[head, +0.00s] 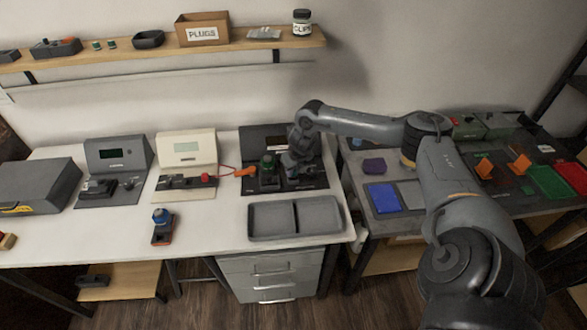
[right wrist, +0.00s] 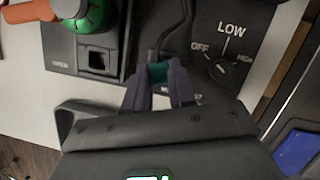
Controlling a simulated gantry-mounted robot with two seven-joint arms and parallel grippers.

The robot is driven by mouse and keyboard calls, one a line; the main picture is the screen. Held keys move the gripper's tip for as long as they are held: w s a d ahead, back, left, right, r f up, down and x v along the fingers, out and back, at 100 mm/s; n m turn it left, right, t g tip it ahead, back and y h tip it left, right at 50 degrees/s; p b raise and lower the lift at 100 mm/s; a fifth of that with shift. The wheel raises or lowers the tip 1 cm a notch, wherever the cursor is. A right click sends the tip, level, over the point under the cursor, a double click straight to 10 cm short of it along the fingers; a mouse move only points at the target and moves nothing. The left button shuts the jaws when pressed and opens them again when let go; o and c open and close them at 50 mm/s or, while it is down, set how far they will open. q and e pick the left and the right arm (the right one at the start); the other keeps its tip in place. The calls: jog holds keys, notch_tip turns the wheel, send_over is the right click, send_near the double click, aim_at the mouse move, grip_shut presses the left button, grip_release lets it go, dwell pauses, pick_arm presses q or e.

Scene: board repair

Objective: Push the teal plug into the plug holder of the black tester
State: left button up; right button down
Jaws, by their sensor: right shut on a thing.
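The black tester (head: 262,135) stands at the back right of the white table. In the right wrist view its face (right wrist: 205,20) shows a dial marked OFF, LOW and HIGH. A square opening (right wrist: 103,60), which looks like the plug holder, lies left of my fingers, below a round green part (right wrist: 88,14). My right gripper (right wrist: 160,78) is shut on the teal plug (right wrist: 157,71), of which only a small part shows between the fingertips. The plug is over the tester's face, right of the opening. In the head view my right gripper (head: 289,163) hides the plug.
A grey two-compartment tray (head: 295,219) lies in front of the tester. An orange part (head: 243,171) lies at the tester's left, near a white tester (head: 187,147). A dark cable (right wrist: 165,35) runs up from beside the plug.

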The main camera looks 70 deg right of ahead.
jog(key=shift+f, duration=0.2)
dwell(0.6)
jog(key=shift+f, duration=0.3)
dwell(0.4)
jog(key=c, duration=0.9)
grip_release()
jog(key=o, duration=0.3)
jog(key=shift+r, duration=0.35)
jog(key=shift+r+p, duration=0.25)
jog(key=shift+p, duration=0.1)
jog(key=shift+r+p, duration=0.9)
jog(key=shift+p, duration=0.05)
